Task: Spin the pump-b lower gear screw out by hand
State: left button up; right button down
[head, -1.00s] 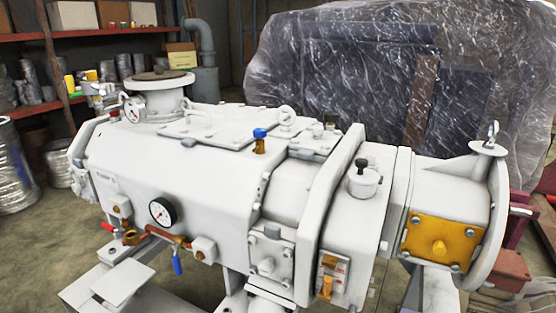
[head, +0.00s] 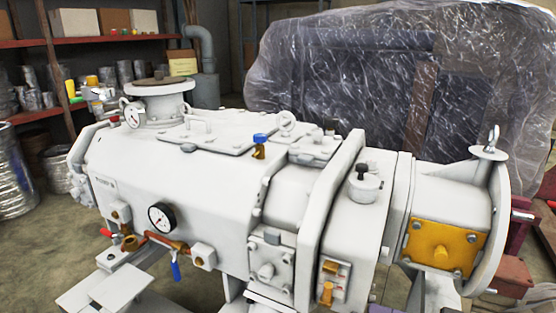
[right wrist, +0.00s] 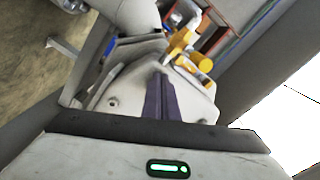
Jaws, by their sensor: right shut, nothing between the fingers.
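The white pump (head: 180,170) fills the middle of the head view. On its gear end, a small plate carries an upper orange-yellow fitting (head: 330,267) and a lower one (head: 326,293), which looks like the lower gear screw. In the right wrist view, a yellow fitting (right wrist: 180,43) and a second yellow knob (right wrist: 204,63) show beyond the fingertips; which is which I cannot tell. My right gripper (right wrist: 161,80) has its dark fingers together, empty and apart from both fittings. It is not clear in the head view. My left gripper is not in view.
A yellow cover plate (head: 443,247) sits on the pump's right end beside a large round flange. A blue-handled valve (head: 176,270) and a pressure gauge (head: 161,217) are on its front. A plastic-wrapped machine (head: 370,90) stands behind. Shelves (head: 95,40) stand at the back left.

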jog(key=shift+w+d, duration=0.15)
jog(key=shift+w, duration=0.05)
dwell(0.6)
jog(key=shift+r, duration=0.1)
pick_arm(q)
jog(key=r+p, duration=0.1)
jog(key=p, duration=0.1)
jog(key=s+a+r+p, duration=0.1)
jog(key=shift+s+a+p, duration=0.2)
jog(key=shift+p, duration=0.2)
pick_arm(e)
jog(key=shift+w+d+f, duration=0.25)
jog(key=shift+w+f, duration=0.25)
jog(key=shift+f, duration=0.05)
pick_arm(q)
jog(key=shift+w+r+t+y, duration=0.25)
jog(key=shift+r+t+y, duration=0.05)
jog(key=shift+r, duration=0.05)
pick_arm(e)
jog(key=s+f+v, duration=0.1)
jog(key=v, duration=0.5)
jog(key=shift+a, duration=0.2)
